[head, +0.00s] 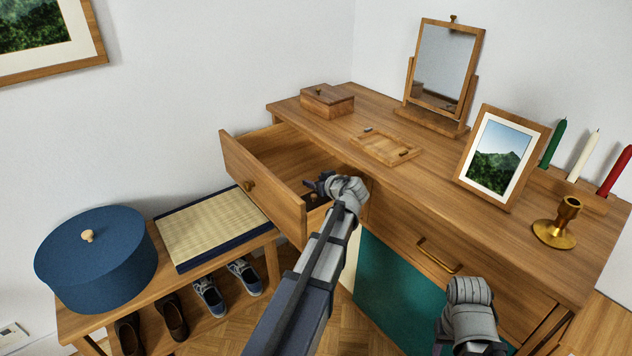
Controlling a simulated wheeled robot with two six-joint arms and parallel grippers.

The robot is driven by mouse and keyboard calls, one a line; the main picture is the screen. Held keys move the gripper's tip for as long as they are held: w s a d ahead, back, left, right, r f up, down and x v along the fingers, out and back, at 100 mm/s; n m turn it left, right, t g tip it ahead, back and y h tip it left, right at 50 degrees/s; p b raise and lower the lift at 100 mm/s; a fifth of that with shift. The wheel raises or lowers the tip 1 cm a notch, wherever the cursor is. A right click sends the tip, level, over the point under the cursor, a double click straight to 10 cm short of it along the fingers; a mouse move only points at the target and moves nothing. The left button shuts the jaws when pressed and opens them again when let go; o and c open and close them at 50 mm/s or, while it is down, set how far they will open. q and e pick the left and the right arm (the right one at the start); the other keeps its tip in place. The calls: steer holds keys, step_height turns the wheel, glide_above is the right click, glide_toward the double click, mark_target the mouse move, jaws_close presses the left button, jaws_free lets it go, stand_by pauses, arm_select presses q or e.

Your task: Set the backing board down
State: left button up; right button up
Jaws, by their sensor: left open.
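A small flat wooden frame or panel (385,148) lies on the dresser top, with small dark pieces on and beside it. I cannot tell for sure whether this is the backing board. My left gripper (318,188) is open over the pulled-out drawer (270,188), near its right inner side. I see nothing held between its fingers. Small dark and brown things show just below it, partly hidden. Of my right arm only a grey wrist part shows at the lower right, and its fingers are not visible.
On the dresser (400,190) stand a wooden box (327,100), a mirror (443,65), a framed picture (500,155), several candles and a brass candlestick (557,222). A teal panel (395,290) is below the drawers. A bench with a blue round box (97,258) stands left.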

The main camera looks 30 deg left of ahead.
arm_select(q)
steer(key=p+v, duration=0.6)
steer(key=v, duration=0.6)
steer(key=shift+r, duration=0.5)
steer(key=shift+d, duration=0.1)
